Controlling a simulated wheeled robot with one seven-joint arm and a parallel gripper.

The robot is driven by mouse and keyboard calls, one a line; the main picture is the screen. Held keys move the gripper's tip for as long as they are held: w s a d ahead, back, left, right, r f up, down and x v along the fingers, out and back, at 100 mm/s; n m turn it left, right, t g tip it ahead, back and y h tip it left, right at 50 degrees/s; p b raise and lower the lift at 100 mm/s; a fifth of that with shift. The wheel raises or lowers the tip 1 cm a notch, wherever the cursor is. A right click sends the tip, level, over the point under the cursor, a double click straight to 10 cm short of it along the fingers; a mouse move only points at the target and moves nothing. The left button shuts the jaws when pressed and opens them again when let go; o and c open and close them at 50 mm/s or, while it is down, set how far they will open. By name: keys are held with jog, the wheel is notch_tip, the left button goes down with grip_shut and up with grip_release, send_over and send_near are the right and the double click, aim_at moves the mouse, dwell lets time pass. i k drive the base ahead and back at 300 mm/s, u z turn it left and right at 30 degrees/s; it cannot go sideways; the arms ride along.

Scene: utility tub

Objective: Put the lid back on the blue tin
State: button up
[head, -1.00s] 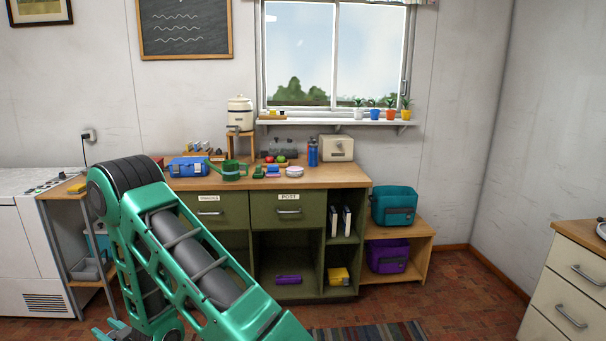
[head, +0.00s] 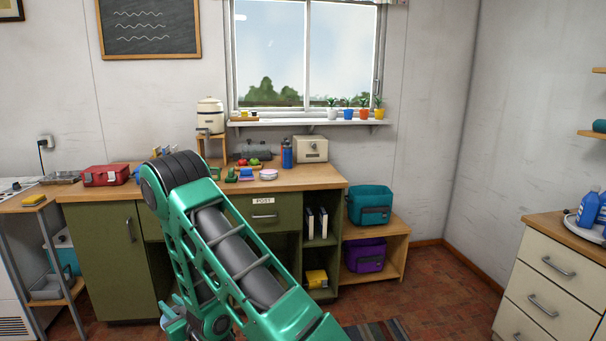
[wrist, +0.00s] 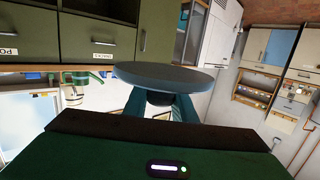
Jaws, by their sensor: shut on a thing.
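A round, flat grey-blue lid (wrist: 165,76) is seen nearly edge-on in the wrist view. My gripper (wrist: 160,98) is shut on it, with the teal fingers at its near edge. The lid is held clear of any surface. In the head view my gripper (head: 175,318) is low, in front of the green cabinet, mostly hidden behind my arm. I cannot make out the blue tin in either view.
The wooden worktop (head: 300,183) holds a red toolbox (head: 106,175), a blue bottle (head: 287,153) and a cream box (head: 311,148). A cream drawer unit (head: 550,285) with blue bottles (head: 588,208) stands at right. Open floor (head: 440,285) lies between.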

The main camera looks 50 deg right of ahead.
aim_at(268, 172)
jog(key=z, duration=0.8)
jog(key=i, duration=1)
